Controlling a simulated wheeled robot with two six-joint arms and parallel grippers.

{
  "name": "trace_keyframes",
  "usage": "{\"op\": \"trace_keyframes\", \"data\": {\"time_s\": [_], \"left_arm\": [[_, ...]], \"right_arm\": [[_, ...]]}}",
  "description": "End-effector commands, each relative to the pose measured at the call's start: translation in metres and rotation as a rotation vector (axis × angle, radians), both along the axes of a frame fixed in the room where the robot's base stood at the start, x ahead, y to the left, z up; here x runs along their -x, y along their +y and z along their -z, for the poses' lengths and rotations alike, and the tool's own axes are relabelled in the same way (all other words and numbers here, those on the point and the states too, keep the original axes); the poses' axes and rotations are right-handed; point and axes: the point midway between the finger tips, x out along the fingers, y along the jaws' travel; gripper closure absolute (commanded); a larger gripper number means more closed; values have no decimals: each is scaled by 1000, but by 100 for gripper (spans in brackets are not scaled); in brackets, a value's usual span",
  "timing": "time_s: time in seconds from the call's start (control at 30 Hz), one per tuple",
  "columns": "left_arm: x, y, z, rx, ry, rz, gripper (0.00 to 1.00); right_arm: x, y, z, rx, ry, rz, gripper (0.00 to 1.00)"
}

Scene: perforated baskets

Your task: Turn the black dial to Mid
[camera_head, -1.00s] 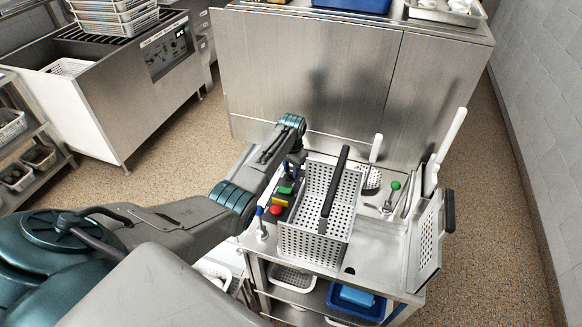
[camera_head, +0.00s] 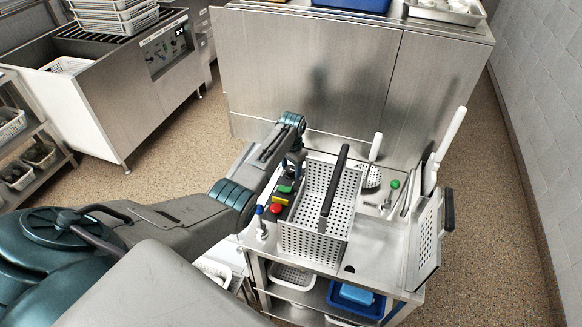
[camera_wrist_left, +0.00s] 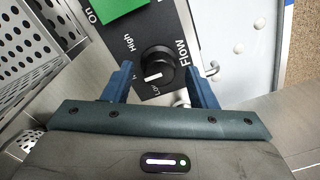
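The black dial (camera_wrist_left: 158,66) sits on a dark panel marked "Flow", with "High" and "Low" labels showing in the left wrist view. Its white mark lies on the side near "Low". No full "Mid" label can be read; the left-hand finger covers part of the panel. My left gripper (camera_wrist_left: 158,70) is open, with one blue finger on each side of the dial and a visible gap to it. In the head view my left gripper (camera_head: 294,164) is over the back of the control panel and hides the dial. My right gripper is not in view.
A green button (camera_head: 286,186) and a red button (camera_head: 277,208) are on the same panel. A perforated basket (camera_head: 310,243) with a black handle stands close to the right. A blue-tipped lever (camera_head: 260,211) stands at front left.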

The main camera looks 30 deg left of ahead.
Motion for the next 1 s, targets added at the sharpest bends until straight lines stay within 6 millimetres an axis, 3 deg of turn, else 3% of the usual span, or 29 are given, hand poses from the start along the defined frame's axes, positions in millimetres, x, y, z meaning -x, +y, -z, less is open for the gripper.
{"op": "trace_keyframes", "data": {"time_s": [0.27, 0.7, 1.0], "left_arm": [[0, 0, -10, 0, -1, 0, 48], [0, -2, -88, -1, -2, 0, 48], [1, -3, -108, 0, 1, 0, 48]], "right_arm": [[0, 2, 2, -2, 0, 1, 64], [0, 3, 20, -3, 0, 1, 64], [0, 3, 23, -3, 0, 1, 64]]}}
